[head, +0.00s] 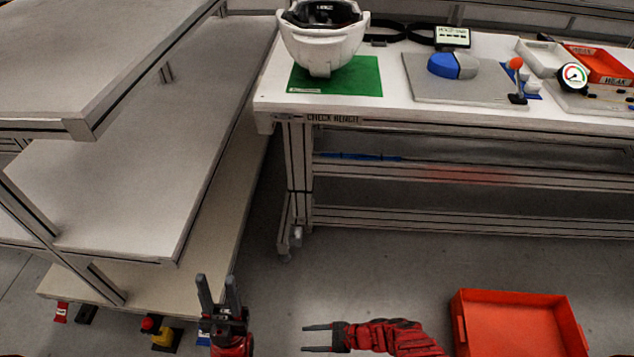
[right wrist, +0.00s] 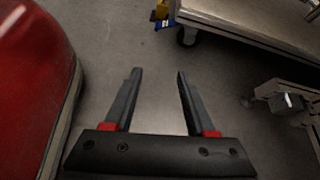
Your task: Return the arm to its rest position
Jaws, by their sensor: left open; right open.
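My left gripper (head: 218,292) is at the lower left of centre in the head view, its two fingers pointing up the picture, open and empty. My right gripper (head: 316,338) is to its right, with its fingers pointing left, open and empty. In the right wrist view the right gripper's fingers (right wrist: 157,82) are spread over bare floor. A white helmet shell (head: 325,45) sits upside down on a green mat (head: 365,78) on the check bench (head: 275,95). Both grippers are well apart from the helmet and bench.
A tiered shelf (head: 150,190) stands on the left, close to my left gripper. A red bin (head: 515,325) is at the lower right. The bench carries a grey board (head: 490,92) with a blue-grey piece, a dial gauge (head: 573,76) and a red tray (head: 600,65). Open floor lies between.

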